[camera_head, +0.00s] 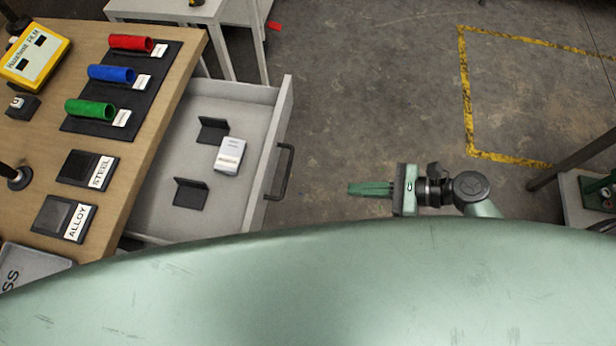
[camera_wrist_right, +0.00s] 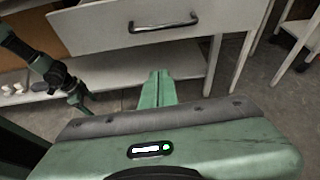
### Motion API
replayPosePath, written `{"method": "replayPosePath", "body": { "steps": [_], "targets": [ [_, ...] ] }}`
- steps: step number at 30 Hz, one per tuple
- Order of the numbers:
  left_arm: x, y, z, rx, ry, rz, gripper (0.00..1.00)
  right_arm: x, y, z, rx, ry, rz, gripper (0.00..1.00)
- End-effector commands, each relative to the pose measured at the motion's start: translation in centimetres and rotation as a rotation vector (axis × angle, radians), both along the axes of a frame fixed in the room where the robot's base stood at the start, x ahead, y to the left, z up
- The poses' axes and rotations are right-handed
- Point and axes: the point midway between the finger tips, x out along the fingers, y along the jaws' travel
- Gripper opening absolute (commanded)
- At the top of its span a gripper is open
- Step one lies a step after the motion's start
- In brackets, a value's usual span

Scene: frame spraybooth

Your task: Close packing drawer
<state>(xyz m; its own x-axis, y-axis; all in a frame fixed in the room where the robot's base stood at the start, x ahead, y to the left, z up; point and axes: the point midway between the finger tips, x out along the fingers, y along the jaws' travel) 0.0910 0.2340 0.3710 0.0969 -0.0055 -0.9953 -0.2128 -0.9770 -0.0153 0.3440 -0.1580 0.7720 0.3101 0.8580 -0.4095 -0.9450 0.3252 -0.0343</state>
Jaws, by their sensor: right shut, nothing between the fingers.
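The packing drawer (camera_head: 268,105) is grey-white and stands pulled out from under the wooden bench at the left of the head view. Its dark bar handle (camera_head: 281,172) is on the right-hand front face. The handle also shows in the right wrist view (camera_wrist_right: 164,25), on the drawer front above my fingers. My right gripper (camera_head: 350,188) is shut and empty, a short gap to the right of the handle, with its fingers pointing at the drawer. A green arm end, seemingly my left gripper (camera_wrist_right: 78,95), shows small at the left of the wrist view; its jaws are unclear.
Inside the drawer are a white labelled box (camera_head: 230,155) and two dark brackets. The bench (camera_head: 150,150) carries red, blue and green cylinders, labelled dark blocks and a yellow box (camera_head: 35,55). A white table (camera_head: 225,12) stands behind. Floor between drawer and gripper is clear.

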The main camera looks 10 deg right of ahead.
Motion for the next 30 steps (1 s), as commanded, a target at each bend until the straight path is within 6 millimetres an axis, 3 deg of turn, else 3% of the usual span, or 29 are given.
{"method": "replayPosePath", "body": {
  "steps": [1, 4, 8, 20, 24, 30],
  "targets": [
    [0.0, 0.0, 0.0, 0.000, 0.001, 0.000, 0.76, -0.1, 0.3, 1.1, 0.029, 0.009, 0.007, 0.00],
    [-0.1, 0.0, 0.0, 0.000, 0.001, 0.000, 0.76, -0.1, 0.9, 1.8, 0.055, 0.020, 0.010, 0.00],
    [-0.3, 0.0, 0.2, 0.001, 0.003, 0.000, 0.76, 0.4, 2.4, 1.3, 0.057, 0.020, 0.010, 0.00],
    [-0.6, 0.1, 0.7, 0.001, 0.008, 0.000, 0.76, 2.9, 9.7, -1.8, 0.056, 0.018, 0.009, 0.00],
    [-0.6, 0.1, 1.5, 0.001, 0.008, 0.000, 0.76, 3.6, 11.7, -1.2, 0.054, 0.019, 0.009, 0.00],
    [-0.6, 0.1, 1.7, 0.001, 0.008, 0.000, 0.76, 4.0, 12.9, -1.1, 0.052, 0.019, 0.008, 0.00]
  ]
}}
